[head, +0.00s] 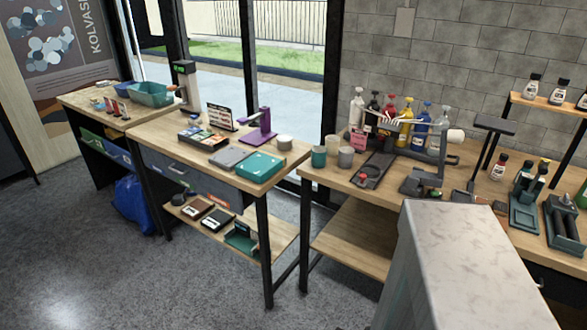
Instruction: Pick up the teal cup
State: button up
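The teal cup (319,156) stands upright near the left end of the right wooden workbench (345,258). A grey-white cup (345,158) stands close to its right, and another pale cup (332,144) sits just behind the two. My gripper is not in view.
A dark tray (372,169) lies right of the cups, with a rack of coloured bottles (407,125) behind. The left bench carries a teal box (260,166), a purple stand (259,128) and a pale roll-like item (284,142). A pale block (463,260) fills the lower right foreground. Open floor lies front left.

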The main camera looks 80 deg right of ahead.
aim_at(319, 157)
jog(key=u, duration=0.1)
jog(key=k, duration=2)
jog(key=z, duration=0.4)
jog(key=i, duration=1)
